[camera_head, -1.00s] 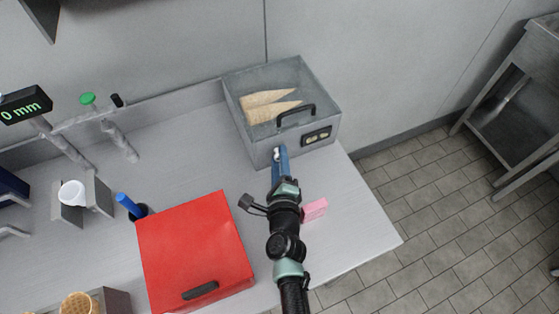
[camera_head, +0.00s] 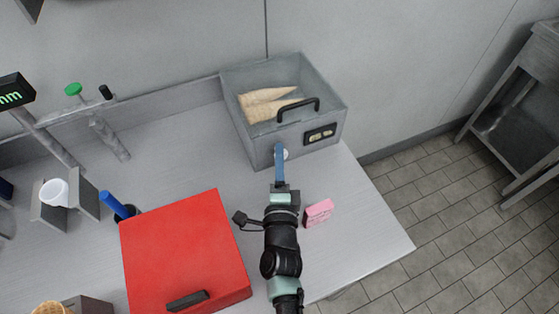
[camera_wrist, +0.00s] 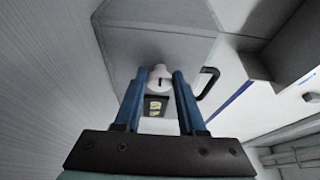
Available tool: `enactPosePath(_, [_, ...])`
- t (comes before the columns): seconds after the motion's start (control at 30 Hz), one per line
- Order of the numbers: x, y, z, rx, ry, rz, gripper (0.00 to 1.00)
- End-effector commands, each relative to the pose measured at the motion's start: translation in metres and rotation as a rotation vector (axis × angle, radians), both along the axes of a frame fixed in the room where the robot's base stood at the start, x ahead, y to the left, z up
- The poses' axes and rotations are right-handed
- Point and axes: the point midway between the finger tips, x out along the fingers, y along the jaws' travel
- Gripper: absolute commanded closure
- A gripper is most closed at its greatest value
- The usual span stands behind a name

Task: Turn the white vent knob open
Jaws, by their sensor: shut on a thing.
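The white vent knob (camera_wrist: 160,73) sits on the front face of the grey box (camera_head: 262,150). A dark mark on the knob shows in the wrist view. My gripper (camera_wrist: 158,76) has its two blue fingers on either side of the knob and is shut on it. In the head view the knob (camera_head: 285,155) shows just right of the blue fingertip, partly hidden. The vent opening itself cannot be made out clearly.
The box holds tan cones (camera_head: 268,103) and has a black handle (camera_head: 298,108). A pink block (camera_head: 319,212) lies right of my wrist. A red box (camera_head: 185,255) stands to the left, with a blue-handled tool (camera_head: 114,205) beside it.

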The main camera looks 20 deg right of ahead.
Motion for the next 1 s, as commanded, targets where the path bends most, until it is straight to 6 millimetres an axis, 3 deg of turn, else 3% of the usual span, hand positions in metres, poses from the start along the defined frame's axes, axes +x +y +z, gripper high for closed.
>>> enactPosePath(0.37, [-0.001, 0.0, -0.001, -0.005, 0.003, -0.001, 1.0])
enactPosePath(0.4, [-0.001, 0.0, -0.001, -0.005, 0.003, -0.001, 0.53])
enactPosePath(0.53, [0.0, 0.0, -0.001, -0.005, 0.002, -0.001, 0.32])
enactPosePath(0.83, [0.0, 0.0, 0.002, -0.004, 0.0, 0.0, 0.32])
enactPosePath(1.0, [0.0, -0.001, 0.019, -0.003, 0.0, -0.002, 0.32])
